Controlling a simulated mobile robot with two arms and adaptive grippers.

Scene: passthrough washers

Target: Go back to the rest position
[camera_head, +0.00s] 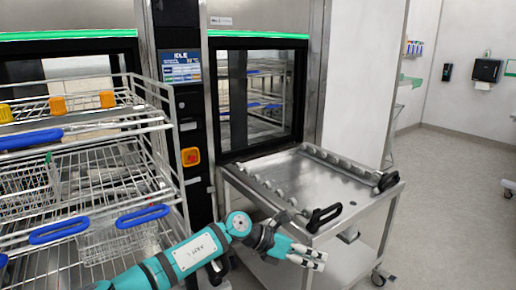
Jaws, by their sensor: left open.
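My left gripper (312,257) is at the lower middle of the head view, at the end of my teal arm. It is open and I see nothing between its fingers. It is in front of the near edge of the steel trolley (300,186), close to the trolley's black handle (323,217). I cannot tell whether it touches the trolley. My right gripper is not in this view.
A wire rack cart (105,185) with blue handles fills the left side. Two washers with glass doors (262,95) stand behind, with a control panel (180,66) between them. Open floor (450,190) lies to the right.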

